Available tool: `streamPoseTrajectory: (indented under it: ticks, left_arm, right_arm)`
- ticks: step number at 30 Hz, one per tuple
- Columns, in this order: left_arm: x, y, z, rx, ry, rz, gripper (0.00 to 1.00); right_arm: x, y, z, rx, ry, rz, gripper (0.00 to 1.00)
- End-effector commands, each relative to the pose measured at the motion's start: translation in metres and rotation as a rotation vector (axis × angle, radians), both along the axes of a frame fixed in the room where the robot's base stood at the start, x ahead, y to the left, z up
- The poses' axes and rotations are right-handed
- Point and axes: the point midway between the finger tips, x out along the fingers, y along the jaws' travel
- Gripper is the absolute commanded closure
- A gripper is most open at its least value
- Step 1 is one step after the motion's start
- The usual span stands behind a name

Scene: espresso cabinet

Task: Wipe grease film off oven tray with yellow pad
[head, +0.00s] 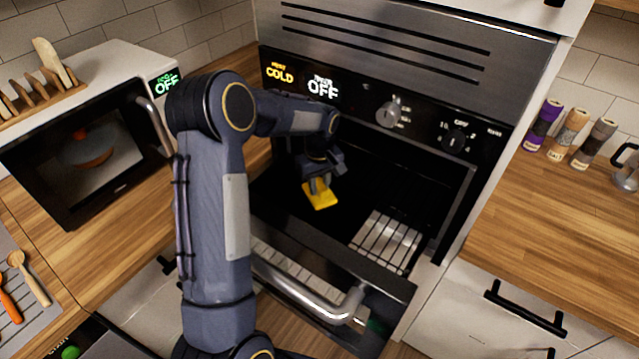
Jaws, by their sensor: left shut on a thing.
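The yellow pad (320,197) is inside the open oven, low in the left part of the cavity. My left gripper (318,183) is shut on the yellow pad from above. The dark surface under the pad looks like the oven tray (286,204); I cannot tell whether the pad touches it. No grease film can be made out on that dark surface. My left arm hides part of the oven's left side. My right gripper is not in view.
The oven door is open, with its handle (300,298) low in front. A wire rack (387,241) shows at the right of the cavity. A microwave (95,150) stands at left. Several spice jars (568,132) stand on the right counter, which has free room.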

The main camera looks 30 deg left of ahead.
Motion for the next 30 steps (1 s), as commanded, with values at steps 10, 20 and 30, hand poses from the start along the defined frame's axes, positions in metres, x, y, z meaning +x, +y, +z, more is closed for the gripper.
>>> streamPoseTrajectory:
  ticks: [10,20,30]
  left_arm:
    - [0.000,0.000,-0.005,0.000,0.000,0.000,0.95]
    - [-0.001,-0.020,-0.005,-0.001,-0.002,-0.003,0.95]
    - [-0.003,-0.036,-0.007,0.001,-0.001,0.000,0.95]
  right_arm:
    - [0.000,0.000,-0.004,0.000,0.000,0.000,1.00]
    - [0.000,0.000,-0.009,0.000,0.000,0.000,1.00]
    - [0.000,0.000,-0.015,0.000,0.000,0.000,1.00]
